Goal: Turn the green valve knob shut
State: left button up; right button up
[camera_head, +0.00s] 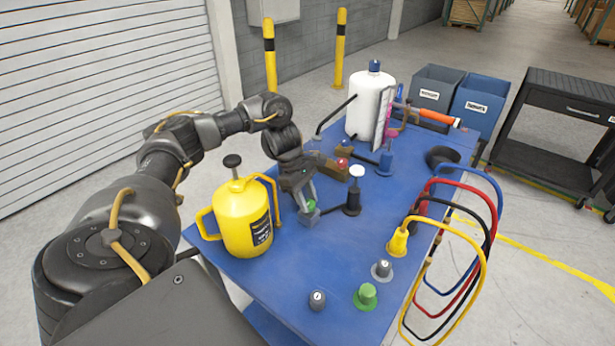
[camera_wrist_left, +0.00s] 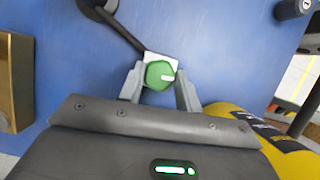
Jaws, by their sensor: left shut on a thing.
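The green valve knob (camera_wrist_left: 160,75) sits on a small pale square block on the blue table, with a white mark on its right side. A dark pipe runs from it to a black round base. My left gripper (camera_wrist_left: 158,80) is shut on the knob, one finger on each side. In the head view the left gripper (camera_head: 307,202) points down at the green valve knob (camera_head: 311,206), whose far side is partly hidden by the fingers. My right gripper is not in view.
A yellow jug (camera_head: 240,222) stands close to the left gripper. A black post with a white top (camera_head: 352,195) is just right. A second green knob (camera_head: 366,296) and grey knobs (camera_head: 317,300) are nearer. Coloured hoses (camera_head: 487,225) loop over the right edge.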

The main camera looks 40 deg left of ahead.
pick_arm(q)
jog(key=shift+w+r+m, duration=0.1)
jog(key=shift+m, duration=0.4)
jog(key=o, duration=1)
jog(key=shift+c, duration=0.2)
jog(key=p+v, duration=0.2)
jog(key=v, duration=0.8)
jog(key=shift+r, duration=0.35)
jog(key=shift+w+a, duration=0.1)
jog(key=shift+a, duration=0.05)
